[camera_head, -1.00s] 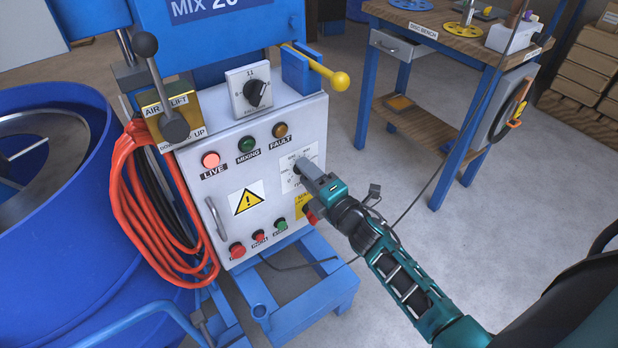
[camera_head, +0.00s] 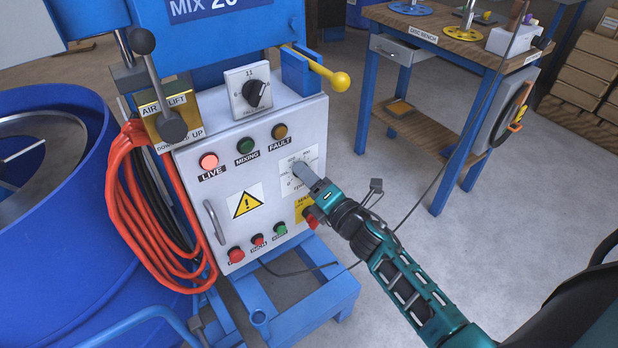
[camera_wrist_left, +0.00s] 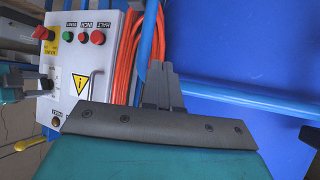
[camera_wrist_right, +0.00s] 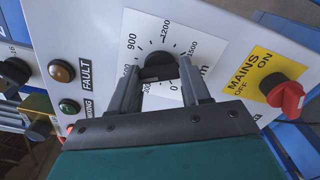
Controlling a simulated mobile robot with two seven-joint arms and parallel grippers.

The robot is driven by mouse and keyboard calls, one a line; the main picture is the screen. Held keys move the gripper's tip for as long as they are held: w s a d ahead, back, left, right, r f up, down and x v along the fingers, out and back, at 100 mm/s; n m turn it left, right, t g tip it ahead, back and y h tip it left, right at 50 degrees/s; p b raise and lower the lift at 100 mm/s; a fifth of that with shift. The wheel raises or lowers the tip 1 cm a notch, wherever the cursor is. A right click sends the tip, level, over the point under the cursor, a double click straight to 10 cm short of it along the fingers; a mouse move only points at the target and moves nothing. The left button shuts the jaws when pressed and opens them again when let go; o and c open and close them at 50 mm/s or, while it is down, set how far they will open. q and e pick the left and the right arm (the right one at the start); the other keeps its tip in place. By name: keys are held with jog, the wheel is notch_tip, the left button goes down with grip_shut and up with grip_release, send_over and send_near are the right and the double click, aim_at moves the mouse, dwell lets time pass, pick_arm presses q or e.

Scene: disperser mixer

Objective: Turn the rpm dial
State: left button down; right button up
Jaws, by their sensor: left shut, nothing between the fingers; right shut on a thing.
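The rpm dial is a black knob (camera_wrist_right: 160,66) on a white scale plate marked 900, 1200, 1500 and 0, close up in the right wrist view. My right gripper (camera_wrist_right: 160,84) is shut on the knob, one finger on each side. In the head view my right gripper (camera_head: 302,175) reaches in from the right and hides the knob and part of the scale plate (camera_head: 313,160). My left gripper (camera_wrist_left: 160,85) is shut and empty in the left wrist view, apart from the control box; the head view does not show it.
The red mains switch (camera_wrist_right: 287,97) sits beside the dial. The grey control box (camera_head: 222,190) also carries lamps, push buttons and a handle. Another black selector (camera_head: 255,92) is on top. Orange cable (camera_head: 122,190) hangs at its left by a blue vat (camera_head: 60,250).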

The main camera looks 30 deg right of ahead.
pick_arm(q)
jog(key=shift+a, duration=0.1)
pick_arm(e)
jog(key=o, duration=1.1)
jog(key=shift+c, duration=0.2)
pick_arm(q)
jog(key=shift+s+f, duration=0.1)
jog(key=shift+f, duration=0.05)
pick_arm(e)
jog(key=s+d, duration=0.1)
jog(key=s, duration=1.2)
jog(key=shift+d, duration=0.4)
jog(key=shift+w, duration=0.1)
